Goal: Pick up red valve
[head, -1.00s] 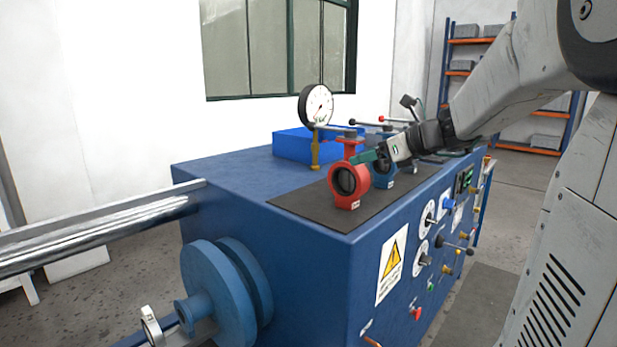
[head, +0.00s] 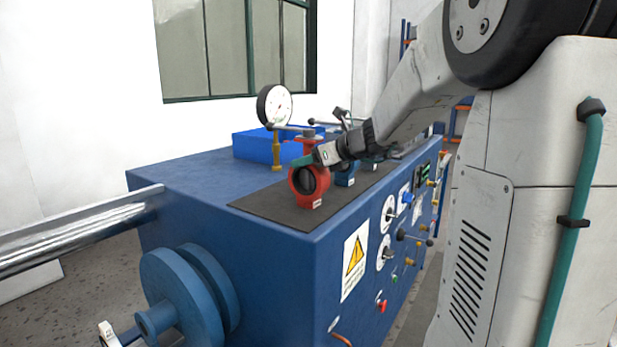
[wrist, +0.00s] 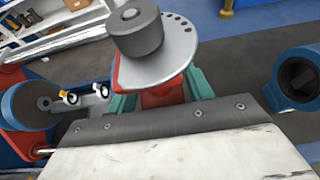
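The red valve (head: 308,182) stands upright on the dark mat, its round ring facing forward and its neck rising above. In the wrist view, its red neck (wrist: 163,96) shows under a grey plate with a round dark knob (wrist: 136,32). My gripper (head: 306,160) is at the neck, just above the ring. In the wrist view, the green fingers of my gripper (wrist: 162,100) are apart, one on each side of the neck. The plate partly hides them, so I cannot tell whether they touch it.
A blue valve (head: 345,174) stands close behind the red one; a blue ring (wrist: 297,78) is at the right in the wrist view. A pressure gauge (head: 274,105) and blue box (head: 258,146) stand behind. The mat (head: 262,203) is bare at front left.

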